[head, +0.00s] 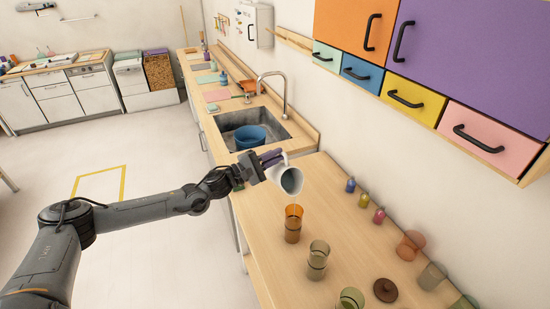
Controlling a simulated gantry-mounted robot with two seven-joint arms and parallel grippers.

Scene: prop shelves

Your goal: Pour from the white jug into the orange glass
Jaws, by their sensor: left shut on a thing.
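The white jug (290,181) is tilted in the air above the wooden counter, with its dark opening facing down and to the right. My left gripper (268,163) is shut on the jug at its left side. The orange glass (293,223) stands upright on the counter just below the jug. A faint thin streak shows between the jug's lip and the glass; I cannot tell for sure that it is liquid. My right gripper is not in view.
A greenish-brown glass (317,259) and a green glass (350,299) stand nearer on the counter (350,240). Small colored bottles (364,200) and other glasses line the wall. A sink with a blue pot (251,137) lies behind the jug.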

